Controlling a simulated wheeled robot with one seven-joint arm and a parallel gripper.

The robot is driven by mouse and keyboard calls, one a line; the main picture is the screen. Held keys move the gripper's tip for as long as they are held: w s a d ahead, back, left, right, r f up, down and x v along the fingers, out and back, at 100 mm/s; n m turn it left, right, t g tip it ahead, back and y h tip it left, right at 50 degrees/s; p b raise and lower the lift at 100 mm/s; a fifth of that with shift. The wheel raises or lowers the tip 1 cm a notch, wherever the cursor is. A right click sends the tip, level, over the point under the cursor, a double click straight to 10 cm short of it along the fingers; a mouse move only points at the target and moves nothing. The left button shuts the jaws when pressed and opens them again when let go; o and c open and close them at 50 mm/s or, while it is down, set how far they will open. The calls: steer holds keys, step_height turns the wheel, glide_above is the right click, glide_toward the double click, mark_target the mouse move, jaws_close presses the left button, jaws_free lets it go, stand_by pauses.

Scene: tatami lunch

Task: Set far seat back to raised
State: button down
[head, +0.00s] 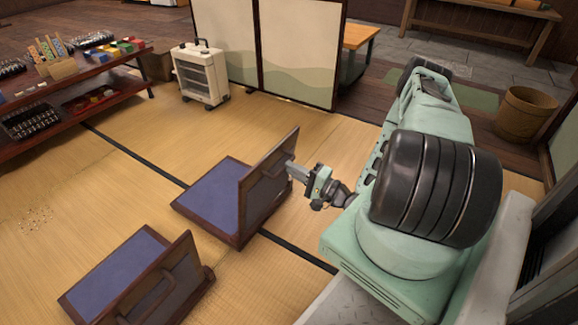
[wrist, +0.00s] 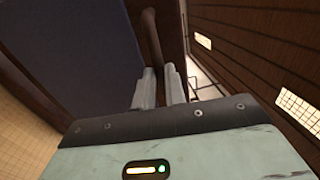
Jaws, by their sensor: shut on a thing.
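The far seat (head: 212,192) is a low floor chair with a blue cushion and a dark wooden frame. Its back (head: 257,203) stands up from the seat's right edge, close to upright with some lean. My gripper (head: 291,168) is at the back's rear face, by the handle (head: 273,169). In the wrist view, the handle (wrist: 151,35) is a brown bar running to the fingers, and my gripper (wrist: 160,78) is shut on it. The fingertips hide part of the bar. The dark seat back (wrist: 75,50) fills the upper left there.
A second, nearer seat (head: 115,272) has its back (head: 165,285) up at a lean. A white heater (head: 200,75) and a folding screen (head: 300,55) stand behind. A low shelf (head: 75,105) with goods is at left. Open tatami (head: 110,185) lies left of the seats.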

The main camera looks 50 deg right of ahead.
steer(key=shift+s+f, duration=0.1)
steer(key=shift+f, duration=0.6)
steer(key=c, duration=1.5)
jaws_free()
steer(key=shift+o, duration=0.2)
steer(key=shift+r, duration=0.1)
steer(key=shift+r, duration=0.15)
steer(key=p+v, duration=0.5)
steer(key=v, duration=1.2)
steer(key=shift+r, duration=0.15)
steer(key=shift+s, duration=0.15)
